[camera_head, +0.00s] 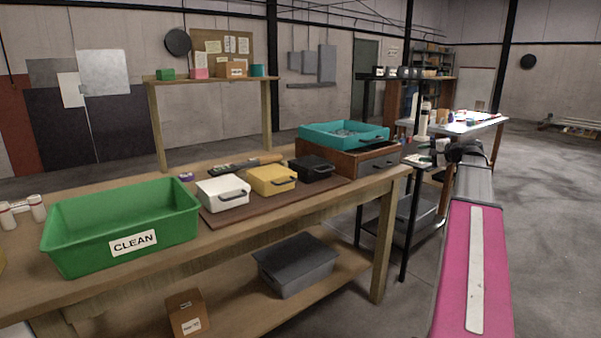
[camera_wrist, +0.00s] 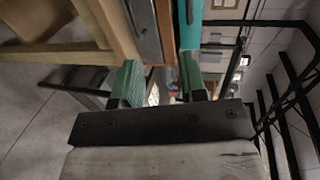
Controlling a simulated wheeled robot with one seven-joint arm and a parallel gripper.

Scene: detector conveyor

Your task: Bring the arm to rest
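My arm reaches forward along the right side of the head view, past the right end of the wooden workbench (camera_head: 330,205). My gripper (camera_head: 468,152) is at its far end, dark and small, and its fingers are hard to make out there. In the wrist view my gripper (camera_wrist: 160,78) shows two green-padded fingers with a gap between them. Nothing is held in the gap. The teal tray (camera_wrist: 190,38) and the brown wooden drawer box (camera_wrist: 167,30) appear beyond the fingers.
The workbench holds a green CLEAN bin (camera_head: 120,225), white (camera_head: 222,192), yellow (camera_head: 272,180) and black (camera_head: 311,168) boxes, and the drawer box (camera_head: 375,163) under the teal tray (camera_head: 343,135). A black shelf rack (camera_head: 404,225) stands close left of my arm. Floor (camera_head: 555,215) at right is clear.

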